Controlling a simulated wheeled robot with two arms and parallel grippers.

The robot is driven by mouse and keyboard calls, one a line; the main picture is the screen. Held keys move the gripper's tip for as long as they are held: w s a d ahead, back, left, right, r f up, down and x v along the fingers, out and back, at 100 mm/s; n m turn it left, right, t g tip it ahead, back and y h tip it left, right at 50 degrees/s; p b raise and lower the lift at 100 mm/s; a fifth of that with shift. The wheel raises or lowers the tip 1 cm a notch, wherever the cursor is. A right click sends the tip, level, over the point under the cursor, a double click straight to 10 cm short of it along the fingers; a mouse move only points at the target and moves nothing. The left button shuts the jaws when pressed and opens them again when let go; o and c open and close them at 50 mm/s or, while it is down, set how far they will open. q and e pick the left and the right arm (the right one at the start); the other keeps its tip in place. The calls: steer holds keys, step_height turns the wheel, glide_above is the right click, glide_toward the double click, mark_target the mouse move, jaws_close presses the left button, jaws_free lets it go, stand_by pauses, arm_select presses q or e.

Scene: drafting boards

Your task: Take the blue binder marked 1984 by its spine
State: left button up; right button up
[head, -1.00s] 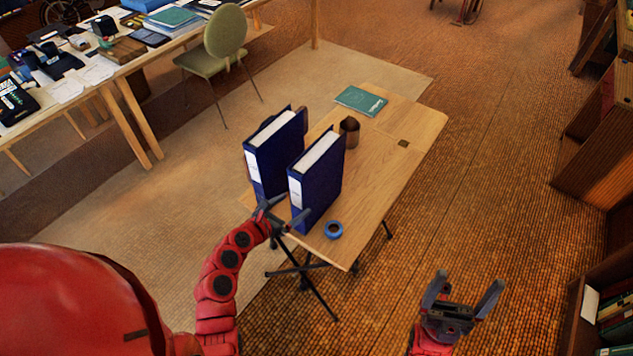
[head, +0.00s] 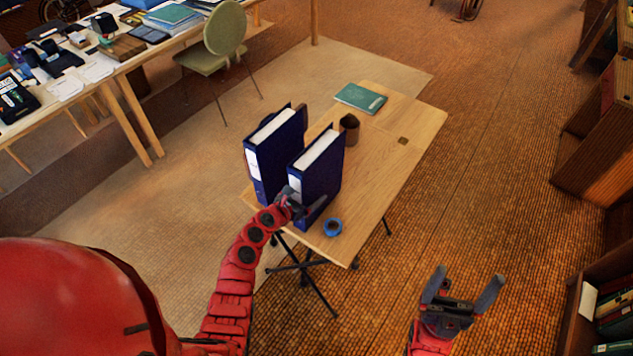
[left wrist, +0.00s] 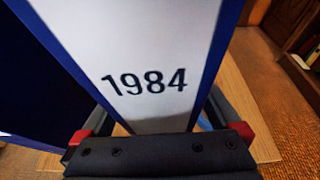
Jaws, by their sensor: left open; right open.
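Two blue binders stand upright side by side on the small wooden table (head: 385,190). The right one (head: 322,175) is marked 1984 on its white spine label, which fills the left wrist view (left wrist: 145,60). The left binder (head: 272,155) stands just behind and beside it. My left gripper (head: 303,207) is at the lower spine of the right binder. In the left wrist view its open fingers lie on either side of the spine; I cannot tell whether they touch it. My right gripper (head: 462,292) is open and empty, off the table to the right.
A blue tape roll (head: 332,228) lies on the table close to my left gripper. A brown cup (head: 349,130) and a green book (head: 360,99) are farther back. A bookcase (head: 590,290) stands at the right; a green chair (head: 222,45) is behind.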

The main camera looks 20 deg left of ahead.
arm_select(q)
steer(key=shift+c, duration=0.3)
jaws_close()
steer(key=shift+r, duration=0.1)
